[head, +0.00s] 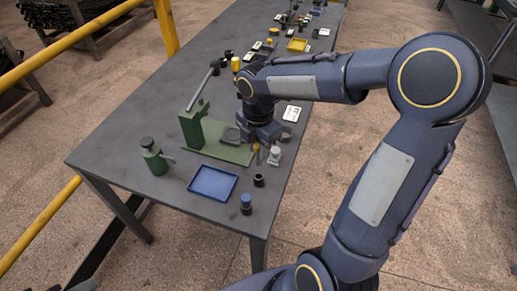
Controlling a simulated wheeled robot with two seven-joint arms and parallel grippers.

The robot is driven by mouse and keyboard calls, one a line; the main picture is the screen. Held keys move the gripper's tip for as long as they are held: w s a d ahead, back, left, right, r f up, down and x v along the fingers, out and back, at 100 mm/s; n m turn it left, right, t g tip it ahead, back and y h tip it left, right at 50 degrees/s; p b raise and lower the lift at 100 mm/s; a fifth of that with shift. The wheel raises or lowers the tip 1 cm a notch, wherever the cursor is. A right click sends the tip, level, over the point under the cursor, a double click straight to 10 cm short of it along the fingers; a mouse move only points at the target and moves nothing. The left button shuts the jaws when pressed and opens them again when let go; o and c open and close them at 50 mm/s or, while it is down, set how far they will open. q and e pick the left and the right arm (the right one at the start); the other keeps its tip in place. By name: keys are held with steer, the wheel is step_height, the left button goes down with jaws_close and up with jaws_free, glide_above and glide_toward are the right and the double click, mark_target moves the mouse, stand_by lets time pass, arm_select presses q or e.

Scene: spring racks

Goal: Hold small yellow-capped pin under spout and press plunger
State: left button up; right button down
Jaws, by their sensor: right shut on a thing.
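My right gripper (259,143) points down over the near right part of the table and is shut on a small thin yellowish pin (257,153). The fingers hide much of the pin, so its cap is hard to make out. A green bottle (154,160) with a dark plunger knob (147,143) on top stands upright at the left of the table. Its short spout (169,158) points right. The gripper and pin are well to the right of the spout, apart from it. My left gripper is not in view.
A green lever press (191,130) stands between bottle and gripper. A blue tray (213,183) lies in front. A blue-capped piece (246,203), a black cup (259,180) and a grey piece (274,156) stand near the right edge. The table's left side (130,120) is clear.

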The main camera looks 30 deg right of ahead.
steer(key=c, duration=1.8)
jaws_free()
steer(key=shift+c, duration=1.1)
steer(key=shift+r+p, duration=2.35)
steer(key=shift+r, duration=0.15)
